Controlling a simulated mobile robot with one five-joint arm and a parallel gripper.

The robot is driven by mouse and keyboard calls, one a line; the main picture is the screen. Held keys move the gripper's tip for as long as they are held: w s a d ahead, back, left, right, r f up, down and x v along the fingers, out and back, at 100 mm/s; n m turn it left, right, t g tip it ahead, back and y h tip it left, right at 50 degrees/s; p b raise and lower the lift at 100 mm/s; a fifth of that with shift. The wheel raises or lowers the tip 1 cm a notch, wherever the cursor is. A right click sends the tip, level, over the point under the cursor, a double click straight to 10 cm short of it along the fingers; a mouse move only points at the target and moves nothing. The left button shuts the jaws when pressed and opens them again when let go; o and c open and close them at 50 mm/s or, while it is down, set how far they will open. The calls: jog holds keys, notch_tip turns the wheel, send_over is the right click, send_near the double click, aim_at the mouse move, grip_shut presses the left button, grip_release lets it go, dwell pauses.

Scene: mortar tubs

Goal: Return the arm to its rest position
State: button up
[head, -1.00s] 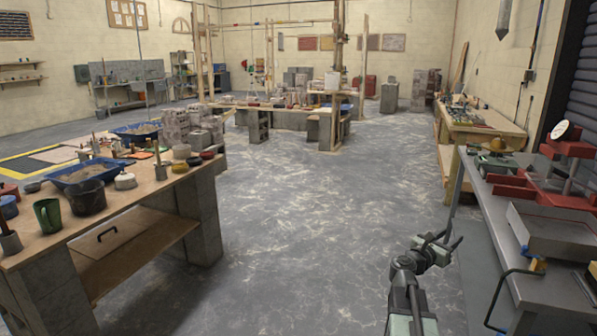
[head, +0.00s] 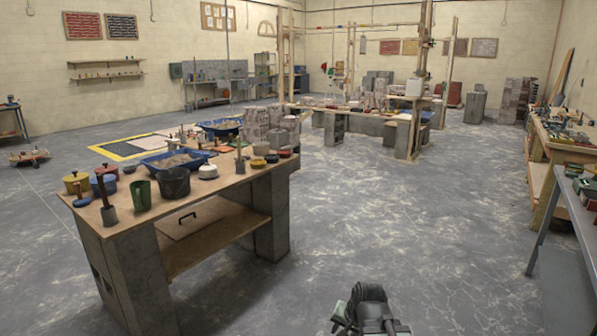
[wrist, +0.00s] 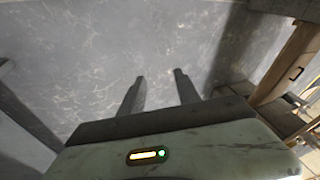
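My gripper (wrist: 158,76) shows in the wrist view with its two fingers apart and bare grey floor between them. Nothing is held. In the head view my dark, grey-green arm (head: 370,308) is low at the bottom edge, right of the middle, over open floor. It is folded close to my body and partly cut off by the frame; I cannot make out the fingertips there.
A wooden workbench (head: 120,222) on block legs stands at the left, holding a blue tub (head: 160,168), a black bucket (head: 174,182) and a green cup (head: 140,194). A grey metal table (head: 566,225) stands at the right. The floor between (head: 400,220) is clear.

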jog(key=s+d+n+g+h+p, duration=0.2)
jog(key=s+d+n+g, duration=0.25)
jog(key=s, duration=0.45)
notch_tip(320, 180, up, 16)
jog(key=a+p, duration=0.1)
jog(key=p, duration=1.5)
jog(key=shift+r, duration=0.2)
jog(key=shift+w+f, duration=0.1)
